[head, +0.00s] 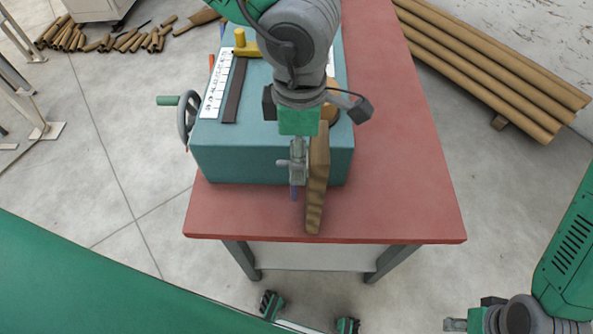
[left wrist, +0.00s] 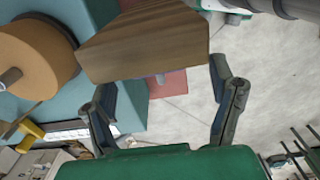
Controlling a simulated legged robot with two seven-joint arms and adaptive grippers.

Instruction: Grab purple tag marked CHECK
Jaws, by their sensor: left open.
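A small purple tag (head: 294,192) hangs at the front of the teal winder box, just left of a wooden board; no writing on it is legible. A small purple piece (left wrist: 160,79) also shows below the board's edge in the left wrist view. My left gripper (head: 298,167) points down just above the tag, seen edge-on in the head view. In the left wrist view my left gripper (left wrist: 162,88) is open, and the purple piece appears between its fingertips, not visibly gripped. My right gripper (head: 455,324) is at the lower right, apart from the table; its jaws are unclear.
The teal winder box (head: 240,155) stands on a red table (head: 400,150) with free room at right. The wooden board (head: 316,185) juts over the front beside my left gripper. A handwheel (head: 186,118) sticks out left. A tan roll (left wrist: 35,60) sits on the winder.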

